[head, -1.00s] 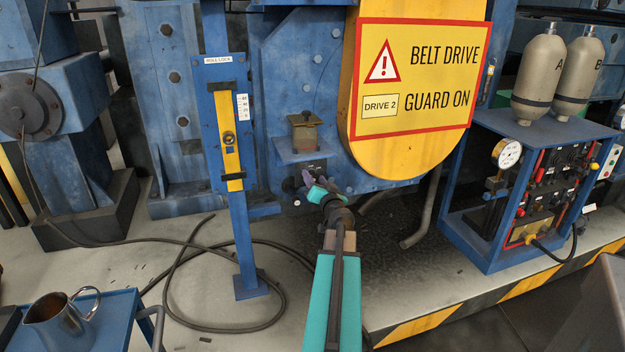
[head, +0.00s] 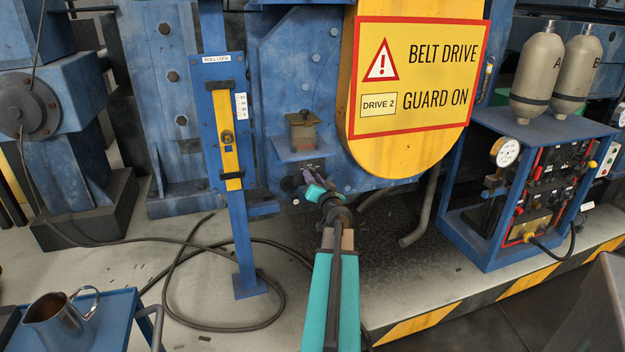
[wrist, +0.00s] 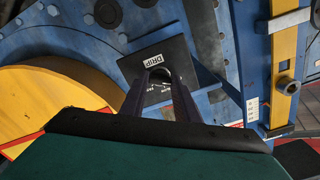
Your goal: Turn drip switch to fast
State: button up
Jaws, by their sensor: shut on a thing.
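The drip switch is on a dark panel marked DRIP (wrist: 153,59) on the blue machine. The panel also shows in the head view (head: 314,166), below a small tan box. My gripper (wrist: 160,80) is at the panel, its two dark fingers shut around the switch's dark knob (wrist: 158,74). Small white scale lettering shows between the fingers, partly covered and too small to read. The knob's exact setting cannot be told. In the head view my gripper (head: 309,183) is in front of the panel and hides the knob.
A yellow belt guard (head: 400,150) is close right of the panel. A blue post with a yellow lever (head: 230,150) stands to the left. A small tan box (head: 304,131) sits on a ledge just above. Black hose (head: 270,318) lies on the floor.

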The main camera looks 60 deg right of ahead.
jog(key=shift+w+d+r+b, duration=0.1)
jog(key=shift+w+r+b, duration=0.05)
jog(key=shift+w+b, duration=0.15)
jog(key=shift+m+b, duration=0.35)
jog(key=shift+m, duration=0.15)
jog(key=shift+m+b, duration=0.95)
jog(key=shift+m, duration=10.45)
